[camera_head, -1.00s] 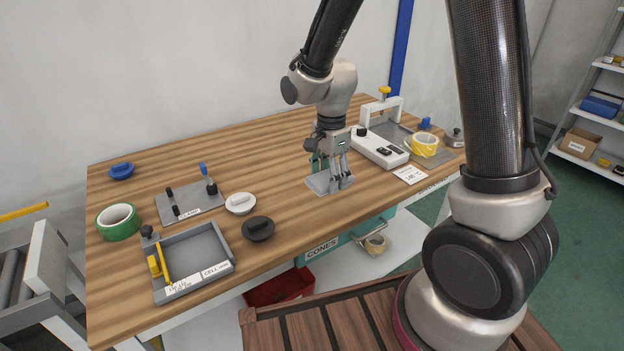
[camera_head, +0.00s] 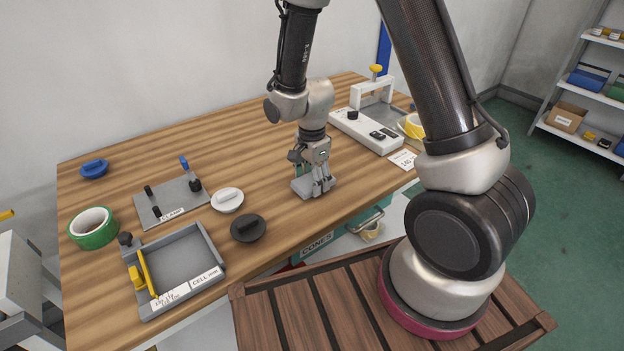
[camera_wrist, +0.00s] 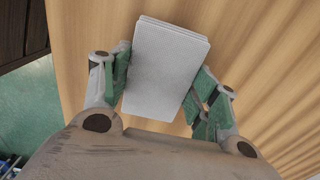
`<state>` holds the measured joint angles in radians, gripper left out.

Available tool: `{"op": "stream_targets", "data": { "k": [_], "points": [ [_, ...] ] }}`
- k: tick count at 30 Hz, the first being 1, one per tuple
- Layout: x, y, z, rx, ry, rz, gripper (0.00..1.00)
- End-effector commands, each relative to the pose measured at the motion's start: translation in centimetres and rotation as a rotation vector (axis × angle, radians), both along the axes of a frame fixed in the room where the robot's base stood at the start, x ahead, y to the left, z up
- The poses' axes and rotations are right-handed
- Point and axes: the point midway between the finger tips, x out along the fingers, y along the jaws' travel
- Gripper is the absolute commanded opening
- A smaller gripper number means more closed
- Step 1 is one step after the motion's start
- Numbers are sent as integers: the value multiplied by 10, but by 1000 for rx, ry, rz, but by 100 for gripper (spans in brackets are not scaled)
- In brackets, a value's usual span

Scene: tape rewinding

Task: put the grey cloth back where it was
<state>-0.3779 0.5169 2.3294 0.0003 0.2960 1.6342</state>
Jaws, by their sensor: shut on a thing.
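The grey cloth (camera_wrist: 165,70) is a folded, pale grey stack between the two fingers of my gripper (camera_wrist: 163,92) in the wrist view. In the head view the cloth (camera_head: 301,188) shows low under my gripper (camera_head: 316,184), at or just above the wooden table near its front edge. My gripper is shut on the cloth and points down. I cannot tell whether the cloth touches the table. The fingers hide part of it.
The table (camera_head: 180,150) is clear behind my gripper. To the left are a white lid (camera_head: 228,200), a black lid (camera_head: 248,228), a clamp plate (camera_head: 165,205), a grey tray (camera_head: 219,262) and green tape (camera_head: 93,228). A white device (camera_head: 365,131) stands to the right.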

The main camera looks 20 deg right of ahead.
Motion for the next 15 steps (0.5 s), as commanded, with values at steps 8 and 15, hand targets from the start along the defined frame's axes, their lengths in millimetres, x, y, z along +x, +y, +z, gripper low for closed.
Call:
{"op": "stream_targets", "data": {
  "k": [8,15],
  "points": [
    [0,0,-4,0,-1,0,38],
    [0,0,-6,0,-1,0,80]
  ]
}}
